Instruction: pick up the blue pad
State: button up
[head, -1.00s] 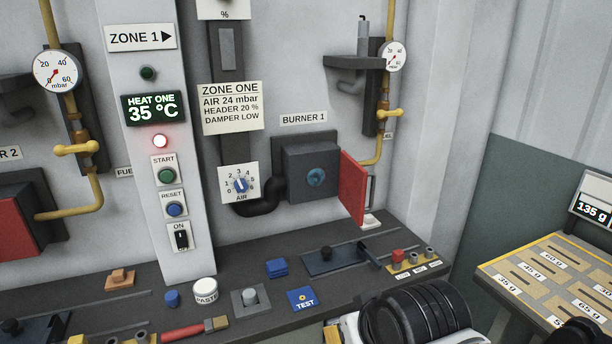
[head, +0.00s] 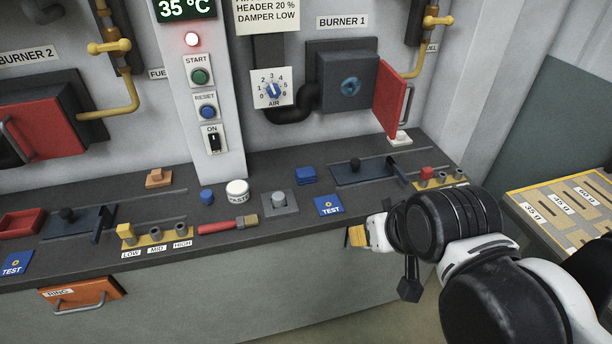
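The blue pad (head: 306,175) is a small, thick blue block lying on the dark bench top, behind the blue TEST card (head: 328,205). My gripper (head: 358,236) is at the end of my arm, in front of the bench's front edge, to the right of and nearer than the pad. It is clear of the pad. A yellow-orange striped part shows at its tip, and I cannot tell whether it is part of the gripper. The fingers are too small and turned too far away to show whether they are open or shut.
A grey block with a knob (head: 280,203), a paste pot (head: 237,192) and a brush (head: 228,225) lie left of the pad. A dark slide plate with a knob (head: 362,171) is close on its right. The open red burner door (head: 391,98) juts out behind right.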

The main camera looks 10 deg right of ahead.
aim_at(306, 175)
jog(key=i+u, duration=0.35)
jog(key=i+l+u, duration=0.2)
jog(key=i+u, duration=0.15)
